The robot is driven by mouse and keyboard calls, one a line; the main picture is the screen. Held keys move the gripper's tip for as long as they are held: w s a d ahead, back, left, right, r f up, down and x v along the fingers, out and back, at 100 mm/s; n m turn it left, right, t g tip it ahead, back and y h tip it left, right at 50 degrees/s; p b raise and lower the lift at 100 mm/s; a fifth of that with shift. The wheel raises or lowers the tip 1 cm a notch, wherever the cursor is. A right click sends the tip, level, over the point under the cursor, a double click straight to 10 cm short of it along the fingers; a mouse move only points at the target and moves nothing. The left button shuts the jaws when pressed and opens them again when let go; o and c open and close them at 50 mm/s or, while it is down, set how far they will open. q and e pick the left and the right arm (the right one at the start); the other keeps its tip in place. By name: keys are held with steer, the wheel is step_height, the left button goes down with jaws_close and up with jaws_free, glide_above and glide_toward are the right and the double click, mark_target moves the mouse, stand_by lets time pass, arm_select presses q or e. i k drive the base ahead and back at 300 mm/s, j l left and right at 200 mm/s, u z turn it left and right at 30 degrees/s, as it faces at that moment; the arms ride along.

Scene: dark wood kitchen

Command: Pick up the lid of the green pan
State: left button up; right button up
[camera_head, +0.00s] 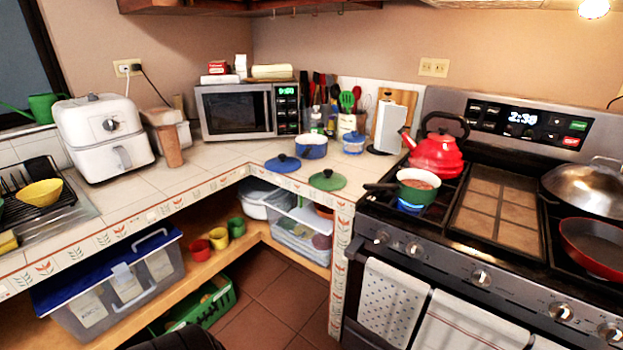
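A round green lid (327,180) with a dark knob lies flat on the tiled counter, near its front edge and left of the stove. The green pan (415,198) stands uncovered on the stove's front left burner, over a blue flame. Its handle points left and reddish-brown food shows inside. Neither of my grippers is clearly in view. A dark shape at the bottom edge cannot be told for certain.
A blue lid (283,163) lies left of the green lid, with a blue pot (312,146) behind. A red kettle (436,156) stands behind the green pan. A red frying pan (594,247) sits at the right. Counter around the green lid is mostly clear.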

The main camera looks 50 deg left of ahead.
mark_target(328, 180)
steer(key=k+l+u, duration=0.1)
steer(key=u, duration=1.3)
